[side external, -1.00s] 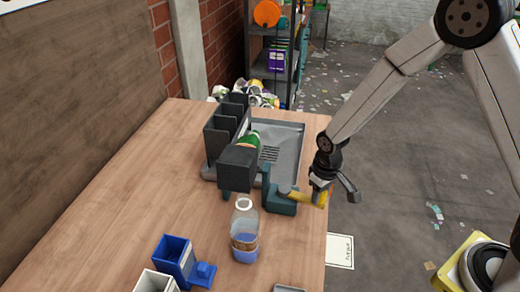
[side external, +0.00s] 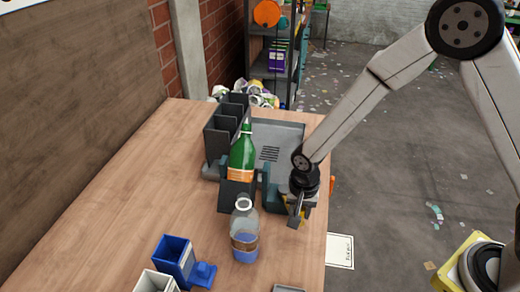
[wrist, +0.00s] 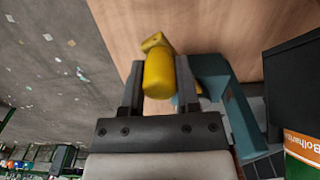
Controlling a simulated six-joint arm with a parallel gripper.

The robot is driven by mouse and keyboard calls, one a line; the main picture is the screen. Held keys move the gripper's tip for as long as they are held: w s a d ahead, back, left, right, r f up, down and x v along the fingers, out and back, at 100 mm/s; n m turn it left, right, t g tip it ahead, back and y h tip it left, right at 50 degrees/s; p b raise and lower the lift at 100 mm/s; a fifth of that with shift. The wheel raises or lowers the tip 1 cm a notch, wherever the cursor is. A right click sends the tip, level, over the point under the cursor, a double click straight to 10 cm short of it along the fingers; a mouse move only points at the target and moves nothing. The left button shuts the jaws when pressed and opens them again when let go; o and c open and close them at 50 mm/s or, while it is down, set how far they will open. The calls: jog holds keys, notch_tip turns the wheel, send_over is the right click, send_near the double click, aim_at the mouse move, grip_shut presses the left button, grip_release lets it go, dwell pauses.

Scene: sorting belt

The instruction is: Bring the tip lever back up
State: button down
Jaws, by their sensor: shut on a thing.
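The tip lever (wrist: 158,75) is a yellow handle. In the wrist view it lies between the two fingers of my gripper (wrist: 159,88), which is shut on it. In the side view my gripper (side external: 296,210) is low at the table's right edge and mostly hides the lever. The teal bracket (side external: 271,196) of the tipper stands just left of my gripper; it also shows in the wrist view (wrist: 226,88). The dark cradle (side external: 232,196) holds a green bottle (side external: 243,158) with an orange label, standing about upright.
A grey tray (side external: 291,133) and dark upright compartments (side external: 221,137) are behind. A blue bin (side external: 173,259) and a white bin (side external: 153,284) are at the front. The table's left part is clear.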

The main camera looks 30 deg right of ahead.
jog(key=shift+w+a+m, duration=0.2)
jog(key=shift+a+m, duration=0.4)
jog(key=shift+m, duration=0.1)
jog(key=shift+w+a+m, duration=0.2)
jog(key=shift+a+m, duration=0.35)
jog(key=shift+m, duration=0.15)
jog(key=shift+c, duration=1.6)
grip_release()
jog(key=shift+r, duration=0.1)
notch_tip(320, 180, up, 8)
jog(key=shift+f, duration=0.2)
